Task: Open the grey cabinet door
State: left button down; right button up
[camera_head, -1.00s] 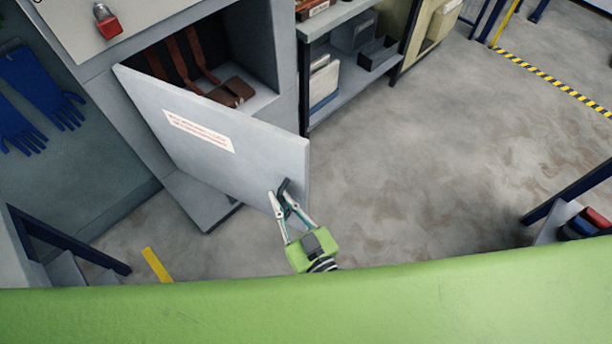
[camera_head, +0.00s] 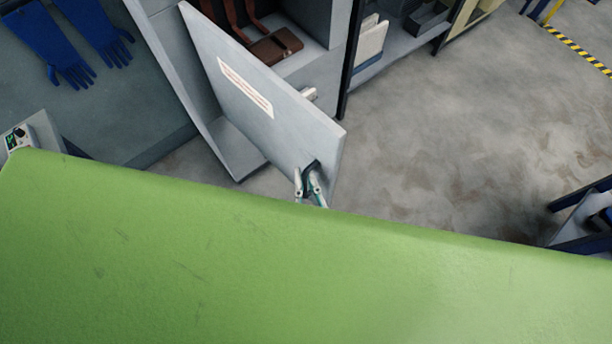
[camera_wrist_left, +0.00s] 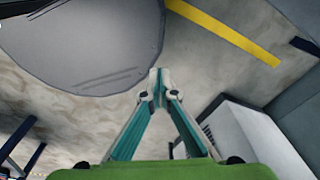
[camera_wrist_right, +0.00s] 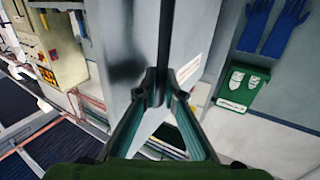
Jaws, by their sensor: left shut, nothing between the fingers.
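The grey cabinet door (camera_head: 235,75) stands ajar, with a white label on its face and a dark handle (camera_head: 311,168) near its free edge. My right gripper (camera_head: 311,188) has its fingers around that handle; my green body hides the rest of that gripper in the head view. In the right wrist view, the right fingertips (camera_wrist_right: 158,78) close on the dark handle bar (camera_wrist_right: 166,40) in front of the grey door (camera_wrist_right: 120,45). My left gripper (camera_wrist_left: 158,75) is shut and empty above the floor, and is out of the head view.
Brown strap-like items (camera_head: 275,45) lie inside the open cabinet. Blue gloves (camera_head: 62,50) hang on the panel at left. An open shelf unit (camera_head: 385,65) stands right of the cabinet. The concrete floor (camera_head: 450,150) to the right is clear.

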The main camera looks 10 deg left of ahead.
jog(key=o, duration=0.3)
jog(key=shift+a, duration=0.1)
pick_arm(q)
jog(key=shift+s+a, duration=0.1)
jog(key=shift+a, duration=0.35)
pick_arm(e)
jog(key=v, duration=1.2)
jog(key=shift+a, duration=0.1)
jog(key=shift+w, duration=0.1)
